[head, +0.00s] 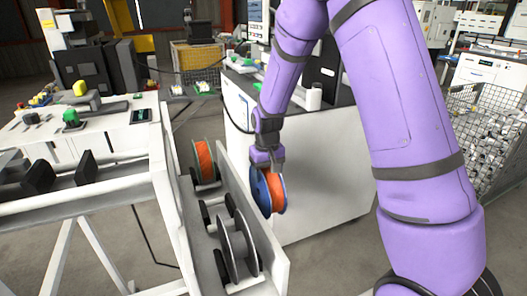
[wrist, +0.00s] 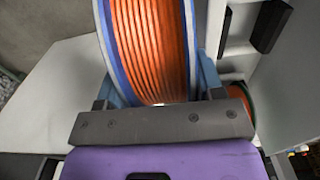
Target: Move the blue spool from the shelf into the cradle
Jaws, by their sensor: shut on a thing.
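The blue spool (head: 262,192), with blue flanges and orange winding, hangs upright from my gripper (head: 268,170). In the wrist view the orange winding of the blue spool (wrist: 150,50) fills the middle, and the fingers of my gripper (wrist: 160,98) are shut on it. In the head view the spool is just right of a white trough (head: 272,250), overlapping its right wall; its height above it is hard to judge. Inside the trough, a black roller support (head: 216,211) stands empty and looks like the cradle. I cannot tell which surface is the shelf.
A green-flanged spool with orange winding (head: 204,160) sits at the trough's far end. A grey spool (head: 236,246) sits at its near end. A white cabinet (head: 315,190) stands behind the held spool. A white machine bench (head: 100,140) is at left.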

